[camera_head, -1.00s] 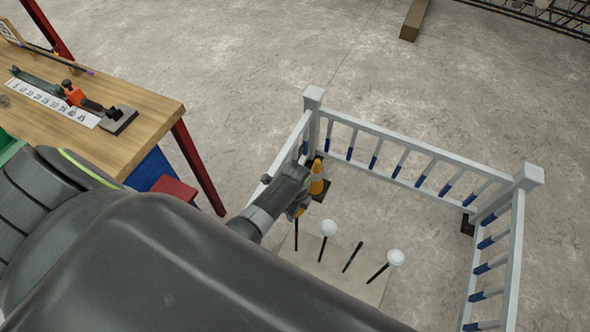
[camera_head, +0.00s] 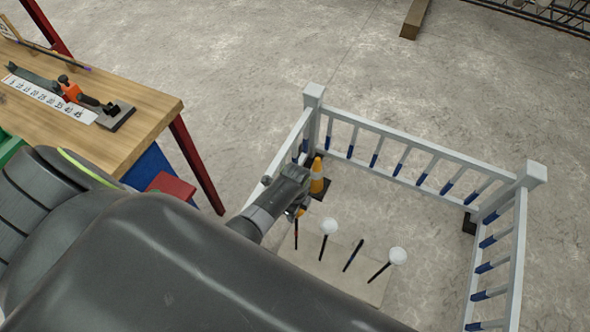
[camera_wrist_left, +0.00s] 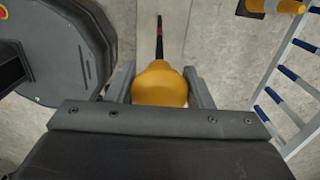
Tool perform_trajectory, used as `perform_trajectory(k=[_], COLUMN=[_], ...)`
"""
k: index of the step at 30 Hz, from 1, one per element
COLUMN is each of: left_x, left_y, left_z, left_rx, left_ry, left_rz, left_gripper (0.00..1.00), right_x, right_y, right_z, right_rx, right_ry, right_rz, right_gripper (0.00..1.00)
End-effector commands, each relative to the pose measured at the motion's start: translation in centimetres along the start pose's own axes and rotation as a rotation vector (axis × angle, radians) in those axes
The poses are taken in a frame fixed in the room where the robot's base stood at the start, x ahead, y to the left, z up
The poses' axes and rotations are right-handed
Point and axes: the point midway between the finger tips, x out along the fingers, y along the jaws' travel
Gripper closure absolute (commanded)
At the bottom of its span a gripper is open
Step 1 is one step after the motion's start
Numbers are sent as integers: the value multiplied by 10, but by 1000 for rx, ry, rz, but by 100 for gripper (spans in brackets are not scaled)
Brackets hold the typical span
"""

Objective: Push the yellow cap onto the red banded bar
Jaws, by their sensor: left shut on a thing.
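The yellow cap (camera_wrist_left: 160,85) is between the two fingers of my left gripper (camera_wrist_left: 160,92), which is shut on it. In the head view, my left gripper (camera_head: 298,208) is just above the red banded bar (camera_head: 296,236), and the cap is mostly hidden behind the wrist. The bar also shows in the left wrist view (camera_wrist_left: 159,38), running up to the cap's far edge. I cannot tell whether cap and bar touch. My right gripper is not in view.
Two bars with white caps (camera_head: 328,227) and an uncapped dark bar (camera_head: 353,255) stand to the right on a pale slab. A white-blue railing (camera_head: 400,160) encloses them. A traffic cone (camera_head: 317,178) stands behind the gripper. A wooden workbench (camera_head: 150,110) is at left.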

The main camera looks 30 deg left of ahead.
Motion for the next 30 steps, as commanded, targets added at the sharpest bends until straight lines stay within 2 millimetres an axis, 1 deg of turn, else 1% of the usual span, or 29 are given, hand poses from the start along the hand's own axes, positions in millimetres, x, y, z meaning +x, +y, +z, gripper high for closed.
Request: perform_trajectory(k=[22,23,27,28,30], left_x=[20,18,18,18,18], left_y=[0,0,0,0,0], left_z=[0,0,0,0,0], left_rx=[0,0,0,0,0], left_ry=[0,0,0,0,0], left_rz=[0,0,0,0,0], left_gripper=[74,49,31,28,28], right_x=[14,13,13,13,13], right_y=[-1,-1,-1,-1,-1], right_z=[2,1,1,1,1], right_rx=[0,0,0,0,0], right_ry=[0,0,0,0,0], right_rz=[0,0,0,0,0], right_gripper=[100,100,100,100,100])
